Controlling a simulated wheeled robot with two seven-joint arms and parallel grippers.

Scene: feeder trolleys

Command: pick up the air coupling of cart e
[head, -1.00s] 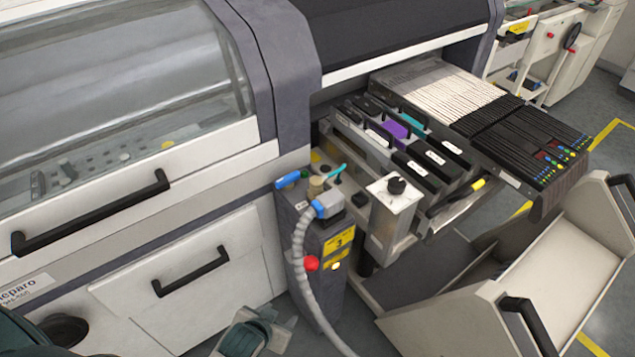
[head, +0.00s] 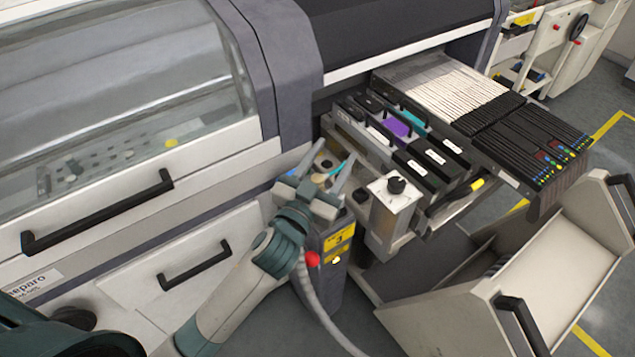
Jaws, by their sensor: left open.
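The air coupling, a grey and blue fitting on a ribbed grey hose (head: 318,298), is at the top of a dark post (head: 330,272) with yellow labels. My left gripper (head: 335,150) is over the post top, its two fingers apart and pointing away toward the machine. The gripper body hides most or all of the coupling. Whether the fingers touch it or straddle it cannot be told. The hose comes out below the gripper and hangs to the floor. My right gripper is not in view.
A red knob (head: 312,259) sticks out of the post. Behind are feeders (head: 430,165). A cream-coloured trolley bin (head: 560,245) is at the right. A machine drawer handle (head: 194,265) is at the left.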

